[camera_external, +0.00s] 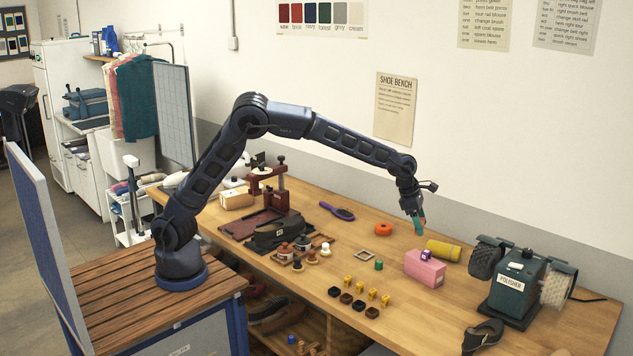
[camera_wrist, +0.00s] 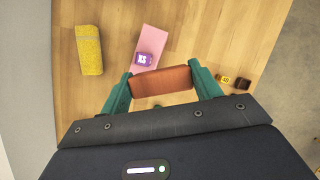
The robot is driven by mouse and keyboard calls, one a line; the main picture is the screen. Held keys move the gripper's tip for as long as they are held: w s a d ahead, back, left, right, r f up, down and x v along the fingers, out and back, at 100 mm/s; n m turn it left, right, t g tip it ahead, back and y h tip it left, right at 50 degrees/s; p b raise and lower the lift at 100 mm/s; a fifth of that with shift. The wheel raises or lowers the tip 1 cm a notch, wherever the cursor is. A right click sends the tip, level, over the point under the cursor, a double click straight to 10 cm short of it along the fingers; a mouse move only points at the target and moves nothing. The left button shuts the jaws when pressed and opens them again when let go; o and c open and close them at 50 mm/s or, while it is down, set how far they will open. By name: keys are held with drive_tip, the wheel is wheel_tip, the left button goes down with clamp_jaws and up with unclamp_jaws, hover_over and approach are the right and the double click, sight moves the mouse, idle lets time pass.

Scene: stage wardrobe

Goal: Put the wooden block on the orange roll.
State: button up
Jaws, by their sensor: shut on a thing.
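My gripper (camera_external: 417,224) has teal fingers and hangs above the back part of the bench, to the right of the orange roll. In the wrist view, my gripper (camera_wrist: 161,84) is shut on the reddish-brown wooden block (camera_wrist: 161,81), which lies crosswise between the fingertips. The block cannot be made out clearly in the external view. The orange roll (camera_external: 384,229) rests on the bench top near the wall, apart from my gripper. The roll does not show in the wrist view.
A square frame (camera_external: 378,256) and green cylinder (camera_external: 379,265) lie in front of the orange roll. A polisher (camera_external: 513,284) stands right; a purple brush (camera_external: 337,211) lies left.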

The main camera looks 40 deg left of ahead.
drive_tip(key=w+a+r+n, duration=0.1)
drive_tip(key=w+a+n, duration=0.1)
drive_tip(key=w+a, duration=1.35)
drive_tip(key=n+t, duration=0.1)
drive_tip(key=n, duration=0.1)
hover_over(387, 226)
drive_tip(key=s+a, duration=0.1)
drive_tip(key=shift+y, duration=0.4)
wheel_tip(387, 226, down, 19)
drive_tip(key=shift+r, duration=0.1)
drive_tip(key=o, duration=1)
